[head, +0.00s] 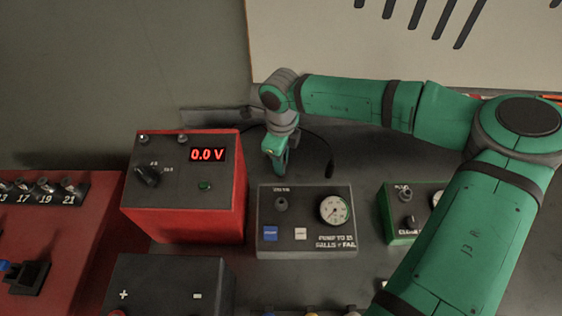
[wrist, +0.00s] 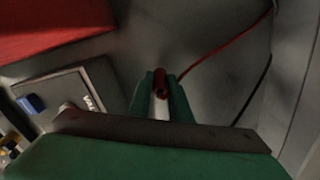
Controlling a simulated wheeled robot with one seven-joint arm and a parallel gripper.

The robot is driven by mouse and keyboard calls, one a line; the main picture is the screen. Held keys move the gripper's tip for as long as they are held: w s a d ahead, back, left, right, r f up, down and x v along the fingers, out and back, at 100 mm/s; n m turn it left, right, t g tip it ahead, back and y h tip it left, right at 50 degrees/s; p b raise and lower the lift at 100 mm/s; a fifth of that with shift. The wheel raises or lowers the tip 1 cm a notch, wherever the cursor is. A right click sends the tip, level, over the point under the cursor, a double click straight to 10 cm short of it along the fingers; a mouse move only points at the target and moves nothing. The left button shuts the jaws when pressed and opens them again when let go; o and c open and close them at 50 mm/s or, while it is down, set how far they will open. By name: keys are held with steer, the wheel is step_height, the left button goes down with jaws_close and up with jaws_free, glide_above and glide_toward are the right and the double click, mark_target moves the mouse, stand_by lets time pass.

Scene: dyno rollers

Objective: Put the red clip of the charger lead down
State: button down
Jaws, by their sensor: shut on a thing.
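The red clip (wrist: 161,84) of the charger lead is between my gripper's fingertips in the wrist view. A red wire runs from it to the upper right. My gripper (wrist: 161,94) is shut on the clip. In the head view my gripper (head: 277,158) points down behind the grey gauge box, right of the red charger (head: 184,185) with its 0.0 V display. The clip is hidden or too small to make out there. I cannot tell whether it touches the bench. A black lead end (head: 329,170) lies on the bench to the right of my gripper.
A grey gauge box (head: 307,246) stands in front of my gripper and a small green box (head: 402,238) to its right. A dark battery (head: 170,287) stands in front of the charger. A pale board (head: 330,45) stands behind. Bare bench lies between gripper and green box.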

steer(key=c, duration=1.6)
jaws_free()
steer(key=shift+f, duration=0.1)
steer(key=shift+c, duration=0.2)
step_height(320, 180, up, 12)
